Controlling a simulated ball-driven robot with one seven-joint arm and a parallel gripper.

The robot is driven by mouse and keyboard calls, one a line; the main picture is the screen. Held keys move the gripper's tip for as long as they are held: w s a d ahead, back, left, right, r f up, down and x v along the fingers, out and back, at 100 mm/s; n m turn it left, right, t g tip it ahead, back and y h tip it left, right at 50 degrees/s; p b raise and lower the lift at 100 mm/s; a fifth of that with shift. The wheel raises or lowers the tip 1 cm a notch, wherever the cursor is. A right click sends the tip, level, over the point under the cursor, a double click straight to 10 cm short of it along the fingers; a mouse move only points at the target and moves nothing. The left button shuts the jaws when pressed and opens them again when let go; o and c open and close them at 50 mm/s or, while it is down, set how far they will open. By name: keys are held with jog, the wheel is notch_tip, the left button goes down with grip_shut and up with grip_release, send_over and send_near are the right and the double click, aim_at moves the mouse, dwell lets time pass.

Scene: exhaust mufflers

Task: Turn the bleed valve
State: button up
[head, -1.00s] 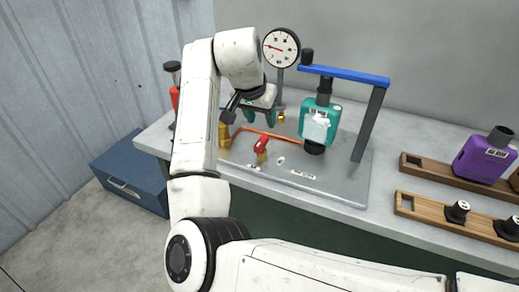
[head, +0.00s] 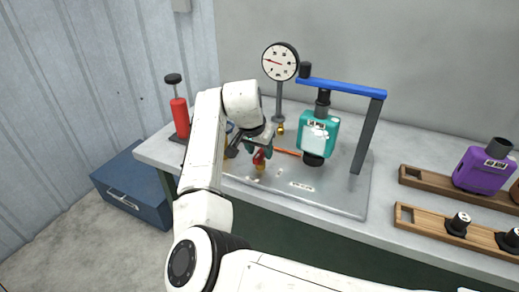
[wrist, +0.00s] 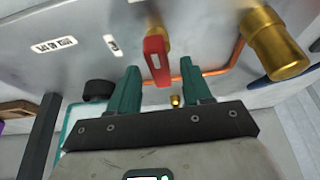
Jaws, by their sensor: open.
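The bleed valve, with a red lever handle (head: 259,158) on a brass body, stands on the metal base plate (head: 330,198). In the wrist view the red handle (wrist: 157,58) shows at the upper middle. My gripper (wrist: 160,67) is open, its two teal fingers pointing at the valve, with the handle's lower end in line with the gap between the tips. I cannot tell whether either finger touches it. In the head view my gripper (head: 257,150) is at the valve and partly covers it.
A thick brass cylinder (wrist: 276,45) and copper pipe (wrist: 222,70) are right of the valve in the wrist view. A dial gauge (head: 280,62), teal unit (head: 318,133) under a blue bar (head: 345,87), and red pump (head: 180,118) stand nearby. Wooden racks (head: 430,178) lie at right.

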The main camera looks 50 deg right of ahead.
jog(key=shift+f, duration=0.2)
grip_shut()
dwell(0.4)
